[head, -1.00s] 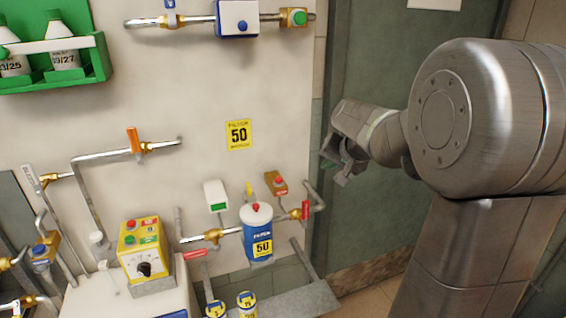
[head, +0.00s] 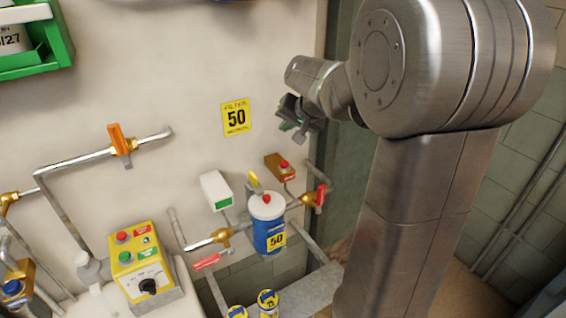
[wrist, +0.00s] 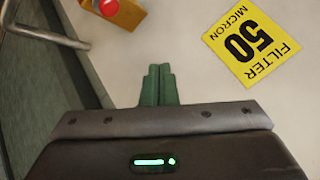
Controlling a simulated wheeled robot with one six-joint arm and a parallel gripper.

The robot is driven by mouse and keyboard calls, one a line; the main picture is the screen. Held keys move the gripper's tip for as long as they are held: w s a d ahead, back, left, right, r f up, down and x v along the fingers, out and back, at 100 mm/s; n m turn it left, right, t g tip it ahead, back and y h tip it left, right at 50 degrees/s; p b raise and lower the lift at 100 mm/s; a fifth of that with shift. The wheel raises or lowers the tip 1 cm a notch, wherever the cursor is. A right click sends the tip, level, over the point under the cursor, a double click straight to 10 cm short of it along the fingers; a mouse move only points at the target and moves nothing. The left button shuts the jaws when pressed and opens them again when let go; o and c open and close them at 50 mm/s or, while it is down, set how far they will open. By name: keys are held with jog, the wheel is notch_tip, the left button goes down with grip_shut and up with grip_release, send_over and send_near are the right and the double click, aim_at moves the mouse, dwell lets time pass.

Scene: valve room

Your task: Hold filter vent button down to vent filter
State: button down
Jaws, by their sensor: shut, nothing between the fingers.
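The filter (head: 270,234) is a blue canister with a white cap and a "50" label, standing upright in the pipe line low on the wall. A red button (head: 267,198) sits on top of its cap. Another red button (head: 285,164) is on a small orange-brown box (head: 273,166) up and right of the filter. That box shows at the top edge of the wrist view (wrist: 128,14). My gripper (head: 287,126) is shut and empty, above both buttons and right of the yellow sign. Its green fingers show closed together in the wrist view (wrist: 159,84). It touches neither button.
A yellow "filter 50 micron" sign (head: 236,118) is on the wall. A white box with a green panel (head: 216,190), a yellow lever (head: 254,181) and a red valve handle (head: 320,195) surround the filter. A yellow control box (head: 142,262) stands lower left. Bare wall lies above the filter.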

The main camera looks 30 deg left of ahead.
aim_at(287, 165)
notch_tip(287, 165, down, 9)
jog(key=b, duration=0.7)
jog(key=shift+r, duration=0.1)
dwell(1.7)
jog(key=shift+f+b, duration=0.35)
jog(key=shift+f, duration=0.05)
jog(key=shift+f+b, duration=0.5)
jog(key=shift+f, duration=0.1)
dwell(0.6)
dwell(2.4)
jog(key=shift+r+p, duration=0.75)
jog(key=shift+r, duration=0.3)
